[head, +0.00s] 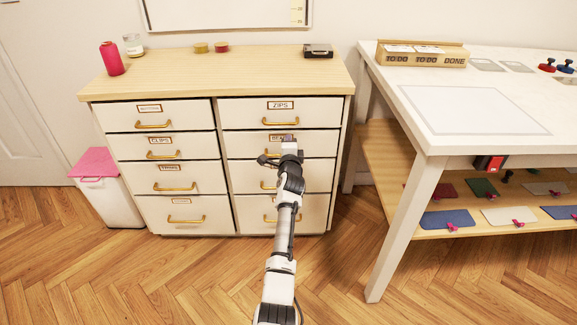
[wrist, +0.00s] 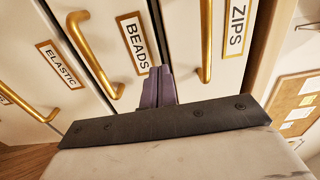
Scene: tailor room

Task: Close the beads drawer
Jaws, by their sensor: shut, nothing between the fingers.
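The beads drawer (head: 240,143) is second from the top in the right column of the white cabinet. In the wrist view its front shows the BEADS label (wrist: 133,43) and a gold handle (wrist: 95,55). Its front looks roughly level with its neighbours; I cannot tell whether a small gap is left. My gripper (head: 288,141) is in front of this drawer, hiding part of its label and handle in the head view. In the wrist view the purple fingers (wrist: 159,72) are together and empty, pointing at the front beside the label. Whether they touch it is unclear.
The ZIPS drawer (head: 309,115) is above and the elastic drawer (wrist: 62,64) below. A wooden cabinet top (head: 235,75) carries a pink spool and small jars. A white table (head: 500,135) stands at the right, a bin (head: 108,195) at the left. The floor in front is clear.

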